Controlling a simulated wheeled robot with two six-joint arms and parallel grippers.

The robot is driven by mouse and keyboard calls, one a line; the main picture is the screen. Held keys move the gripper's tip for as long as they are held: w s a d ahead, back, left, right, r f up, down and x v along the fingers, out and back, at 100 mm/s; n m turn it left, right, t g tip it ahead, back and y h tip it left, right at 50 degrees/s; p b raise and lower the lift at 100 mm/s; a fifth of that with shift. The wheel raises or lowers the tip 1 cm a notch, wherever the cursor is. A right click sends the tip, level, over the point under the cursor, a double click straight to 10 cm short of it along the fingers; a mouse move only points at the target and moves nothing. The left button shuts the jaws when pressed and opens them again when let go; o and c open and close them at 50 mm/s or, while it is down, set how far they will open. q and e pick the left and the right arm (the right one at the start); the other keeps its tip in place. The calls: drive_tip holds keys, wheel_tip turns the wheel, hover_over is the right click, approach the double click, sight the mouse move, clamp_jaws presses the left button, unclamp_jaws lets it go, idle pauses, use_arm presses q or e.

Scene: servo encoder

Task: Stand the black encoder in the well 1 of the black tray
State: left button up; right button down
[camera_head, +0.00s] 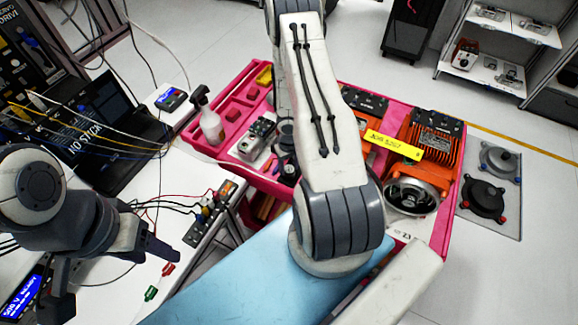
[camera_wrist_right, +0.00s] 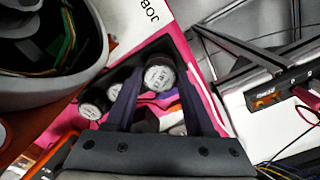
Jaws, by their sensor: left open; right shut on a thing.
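A black encoder, a short cylinder with a pale round labelled end (camera_wrist_right: 159,76), sits between the fingers of my right gripper (camera_wrist_right: 158,88) in the right wrist view. The gripper is shut on it. In the head view my right arm hides this gripper and the encoder. My left gripper (camera_head: 118,283) is open and empty over the white bench at the left.
Wires and a terminal strip (camera_head: 212,212) crowd the white bench. A light-blue surface (camera_head: 225,290) in front is largely clear.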

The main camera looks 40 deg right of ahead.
drive_tip(key=shift+f, duration=0.1)
drive_tip(key=shift+f+b, duration=0.65)
drive_tip(key=shift+b, duration=0.1)
drive_tip(key=shift+c, duration=0.9)
unclamp_jaws()
drive_tip(key=shift+r, duration=0.1)
drive_tip(key=shift+c, duration=0.5)
wheel_tip(320, 180, up, 8)
drive_tip(key=p, duration=0.8)
drive_tip(key=shift+f, duration=0.25)
drive_tip(key=shift+w, duration=0.1)
